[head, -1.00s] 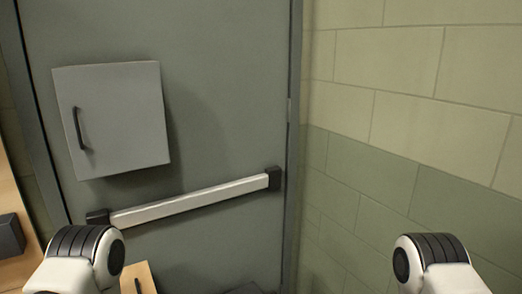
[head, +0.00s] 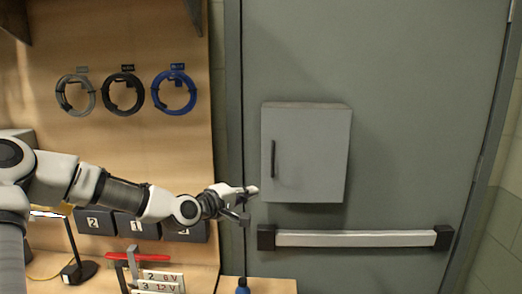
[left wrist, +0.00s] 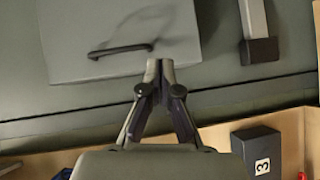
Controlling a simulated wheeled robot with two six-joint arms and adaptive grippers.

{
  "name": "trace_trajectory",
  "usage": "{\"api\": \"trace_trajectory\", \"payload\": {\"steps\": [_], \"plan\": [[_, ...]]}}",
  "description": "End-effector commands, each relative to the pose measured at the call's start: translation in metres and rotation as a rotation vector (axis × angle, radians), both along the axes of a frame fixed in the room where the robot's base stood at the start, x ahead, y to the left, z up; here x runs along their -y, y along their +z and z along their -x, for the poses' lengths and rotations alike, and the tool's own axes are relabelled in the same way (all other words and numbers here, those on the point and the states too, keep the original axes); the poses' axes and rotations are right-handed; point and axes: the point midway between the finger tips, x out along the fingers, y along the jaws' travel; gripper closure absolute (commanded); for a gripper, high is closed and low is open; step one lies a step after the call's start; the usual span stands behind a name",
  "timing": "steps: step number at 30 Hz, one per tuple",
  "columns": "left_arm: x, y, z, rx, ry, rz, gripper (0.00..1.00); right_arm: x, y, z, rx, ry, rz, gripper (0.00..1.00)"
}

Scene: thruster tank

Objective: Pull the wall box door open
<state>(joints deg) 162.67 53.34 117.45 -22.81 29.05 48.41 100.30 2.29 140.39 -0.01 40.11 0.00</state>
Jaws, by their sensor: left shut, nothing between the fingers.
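The grey wall box (head: 318,150) is on the grey door, and its front looks closed. Its dark bar handle (head: 273,160) stands upright near the box's left edge. My left gripper (head: 250,198) is just left of and below the box, with no contact visible. In the left wrist view the left gripper (left wrist: 160,66) is shut and empty, its tips at the edge of the box (left wrist: 80,24). There the handle (left wrist: 118,50) lies to the left of the tips, apart from them. My right gripper is out of view.
A white push bar (head: 350,239) crosses the door below the box. A wooden board with grey (head: 75,95), black (head: 123,95) and blue (head: 174,93) cable coils stands at left. Numbered dark boxes (head: 137,227) and a lamp (head: 77,268) sit below it.

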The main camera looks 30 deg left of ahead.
Motion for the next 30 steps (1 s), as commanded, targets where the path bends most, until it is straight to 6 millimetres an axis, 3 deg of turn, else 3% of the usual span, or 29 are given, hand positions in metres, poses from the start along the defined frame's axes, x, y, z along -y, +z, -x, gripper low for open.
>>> {"api": "trace_trajectory", "payload": {"steps": [1, 3, 5, 12, 14, 21, 30], "plan": [[-0.014, 0.036, 0.001, 0.063, 0.017, 0.064, 1.0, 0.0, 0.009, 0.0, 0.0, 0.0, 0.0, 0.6], [-0.026, 0.061, 0.003, 0.117, 0.03, 0.124, 1.0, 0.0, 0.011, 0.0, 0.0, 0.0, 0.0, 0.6], [-0.03, 0.067, 0.003, 0.134, 0.034, 0.145, 1.0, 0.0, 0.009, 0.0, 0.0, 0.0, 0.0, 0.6], [-0.028, 0.06, -0.02, 0.134, 0.034, 0.137, 1.0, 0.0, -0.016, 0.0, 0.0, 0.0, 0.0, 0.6], [-0.027, 0.07, -0.032, 0.13, 0.037, 0.136, 1.0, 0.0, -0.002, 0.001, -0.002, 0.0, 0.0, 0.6], [-0.022, 0.07, -0.079, 0.13, 0.033, 0.139, 1.0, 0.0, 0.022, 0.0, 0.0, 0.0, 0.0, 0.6], [-0.02, 0.066, -0.096, 0.133, 0.033, 0.146, 1.0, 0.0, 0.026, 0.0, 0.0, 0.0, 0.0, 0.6]]}}
